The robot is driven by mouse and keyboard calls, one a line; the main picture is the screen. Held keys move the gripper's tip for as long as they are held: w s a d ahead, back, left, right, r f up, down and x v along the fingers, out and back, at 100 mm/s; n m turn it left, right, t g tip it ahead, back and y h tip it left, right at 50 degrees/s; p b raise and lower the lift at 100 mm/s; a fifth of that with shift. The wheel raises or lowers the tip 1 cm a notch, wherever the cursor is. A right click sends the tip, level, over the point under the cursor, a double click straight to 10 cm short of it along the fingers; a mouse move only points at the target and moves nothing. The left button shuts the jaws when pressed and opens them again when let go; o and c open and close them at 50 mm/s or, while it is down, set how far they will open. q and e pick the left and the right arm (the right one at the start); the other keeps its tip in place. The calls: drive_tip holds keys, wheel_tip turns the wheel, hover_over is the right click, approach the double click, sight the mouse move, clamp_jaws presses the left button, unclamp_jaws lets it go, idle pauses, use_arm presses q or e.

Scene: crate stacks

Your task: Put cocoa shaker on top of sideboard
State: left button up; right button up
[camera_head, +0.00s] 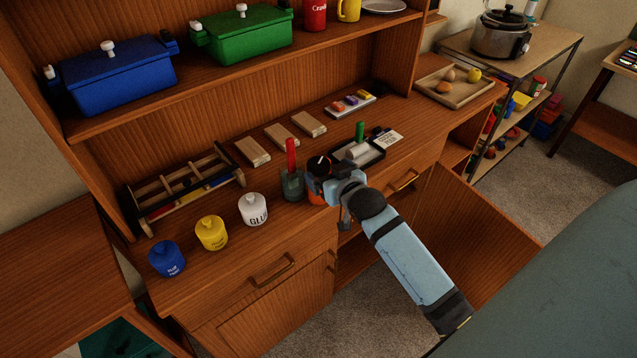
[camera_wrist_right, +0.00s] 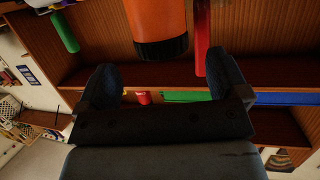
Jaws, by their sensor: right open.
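An orange cylinder with a black lid, which looks like the cocoa shaker (camera_head: 313,185), is upright at the front of the wooden sideboard (camera_head: 222,270) worktop, beside a glass with a red stick. My right gripper (camera_head: 328,188) is right at it and hides part of it, so its base contact is unclear. In the right wrist view, turned upside down, the orange shaker (camera_wrist_right: 158,18) shows just beyond and between the two spread fingers of the right gripper (camera_wrist_right: 166,78). The fingers are apart from it. My left gripper is not in view.
The glass (camera_head: 292,184) stands close to the left of the shaker. White (camera_head: 254,209), yellow (camera_head: 211,233) and blue (camera_head: 166,259) jars line the front edge. A dark tray (camera_head: 362,152) lies behind to the right. A cabinet door (camera_head: 470,225) hangs open below.

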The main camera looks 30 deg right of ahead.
sight(320, 166)
drive_tip(key=p+x, duration=0.1)
drive_tip(key=x, duration=0.4)
drive_tip(key=shift+w+a, duration=0.1)
drive_tip(key=shift+w, duration=0.15)
drive_tip(key=c, duration=1.3)
drive_tip(key=shift+c, duration=0.8)
drive_tip(key=shift+r, duration=0.15)
